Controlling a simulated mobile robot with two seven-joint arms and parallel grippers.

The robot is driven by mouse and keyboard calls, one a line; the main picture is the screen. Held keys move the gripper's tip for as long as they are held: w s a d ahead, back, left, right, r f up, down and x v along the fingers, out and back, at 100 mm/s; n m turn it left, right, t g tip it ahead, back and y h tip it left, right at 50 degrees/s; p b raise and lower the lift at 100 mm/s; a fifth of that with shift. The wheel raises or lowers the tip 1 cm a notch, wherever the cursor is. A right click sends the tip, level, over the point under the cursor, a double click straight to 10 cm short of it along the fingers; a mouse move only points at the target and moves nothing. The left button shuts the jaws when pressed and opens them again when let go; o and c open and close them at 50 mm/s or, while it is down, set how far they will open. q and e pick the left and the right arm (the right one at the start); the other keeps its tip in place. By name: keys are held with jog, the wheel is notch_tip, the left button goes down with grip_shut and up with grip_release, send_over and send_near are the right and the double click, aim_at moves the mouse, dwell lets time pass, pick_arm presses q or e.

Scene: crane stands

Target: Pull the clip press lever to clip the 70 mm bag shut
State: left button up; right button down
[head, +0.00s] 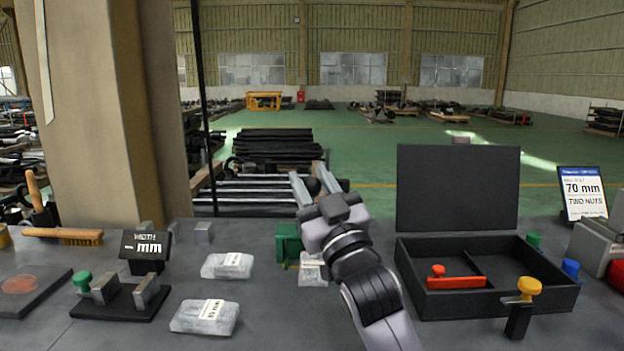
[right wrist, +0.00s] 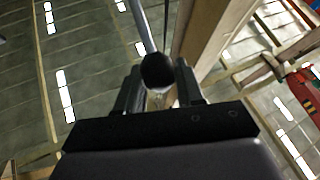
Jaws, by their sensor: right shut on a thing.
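The green clip press (head: 288,242) stands mid-bench, partly hidden behind my right arm. Its lever ends in a black ball knob (head: 313,187), which also shows in the right wrist view (right wrist: 158,72) with a thin rod. My right gripper (head: 308,176) is above the press, its fingers on both sides of the knob, shut on it. A clear bag with a white label (head: 311,272) lies at the foot of the press, partly covered by my arm; its label is unreadable. My left gripper is not in view.
Two more labelled bags (head: 228,265) (head: 205,317) lie to the left. A width gauge (head: 120,298) with a small display (head: 146,246), and a brush (head: 65,235), are further left. An open black case (head: 430,305) stands right. A sign (head: 583,194) reads 70 mm, two nuts.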

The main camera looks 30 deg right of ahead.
jog(key=shift+w+f, duration=0.1)
jog(key=shift+f, duration=0.2)
jog(key=c, duration=0.8)
grip_release()
jog(key=shift+r, duration=0.1)
jog(key=b+v, duration=0.1)
jog(key=v, duration=0.5)
jog(key=shift+s+a+f, duration=0.1)
jog(key=shift+s+f, duration=0.15)
jog(key=shift+s, duration=0.3)
